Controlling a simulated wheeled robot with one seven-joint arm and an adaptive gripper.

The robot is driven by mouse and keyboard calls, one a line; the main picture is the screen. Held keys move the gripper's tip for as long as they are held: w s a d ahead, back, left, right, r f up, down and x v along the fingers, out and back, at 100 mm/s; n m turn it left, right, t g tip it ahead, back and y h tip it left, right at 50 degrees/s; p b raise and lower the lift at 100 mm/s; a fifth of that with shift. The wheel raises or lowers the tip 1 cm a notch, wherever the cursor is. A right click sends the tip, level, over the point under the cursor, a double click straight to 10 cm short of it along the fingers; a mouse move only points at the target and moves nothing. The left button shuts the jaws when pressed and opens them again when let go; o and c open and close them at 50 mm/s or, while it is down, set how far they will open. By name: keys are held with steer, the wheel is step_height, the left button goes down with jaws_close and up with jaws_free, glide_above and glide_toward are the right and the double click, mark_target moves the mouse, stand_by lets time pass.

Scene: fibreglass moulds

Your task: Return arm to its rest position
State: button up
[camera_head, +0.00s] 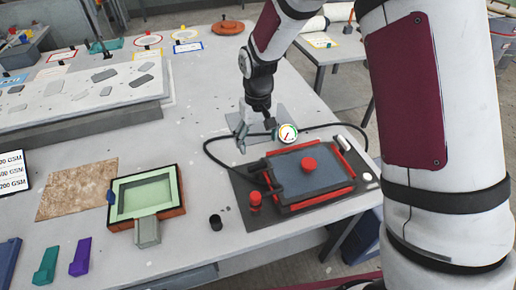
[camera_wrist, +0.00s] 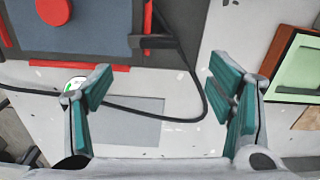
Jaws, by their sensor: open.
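My gripper (camera_head: 257,131) hangs from my arm over the far part of the table, behind the red-edged press (camera_head: 325,172). In the wrist view my gripper (camera_wrist: 161,76) shows two teal-padded fingers wide apart with nothing between them. A flat grey sheet (camera_wrist: 140,125) lies on the table below the fingers. A round dial gauge (camera_head: 287,133) is close beside the gripper in the head view. In the wrist view the gauge (camera_wrist: 76,84) is partly hidden by the left finger. My arm's large links cover the right side of the head view.
A black hose (camera_wrist: 160,118) loops over the table below the gripper. A green-lined mould (camera_head: 145,194) stands left of the press, with a small black cup (camera_head: 216,222) between. A raised slab (camera_head: 75,95) with grey pieces is at the left. Bare table lies behind the mould.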

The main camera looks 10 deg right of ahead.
steer(key=shift+r, duration=0.35)
steer(key=s+d+r+t, duration=0.1)
steer(key=s+d+r, duration=0.15)
steer(key=r, duration=0.35)
steer(key=s+d+r+m+t, duration=0.1)
steer(key=s+d+r, duration=0.15)
steer(key=r, duration=0.35)
steer(key=s+d+r+t, duration=0.1)
steer(key=s+d+r, duration=0.15)
steer(key=r, duration=0.35)
steer(key=s+d+r+m+t, duration=0.1)
steer(key=s+d+r, duration=0.1)
steer(key=s, duration=0.7)
steer(key=s+d+r+m+t, duration=0.1)
steer(key=s+d+r, duration=0.2)
steer(key=s+r, duration=0.2)
steer(key=shift+s+r+t, duration=0.3)
steer(key=shift+s, duration=1.55)
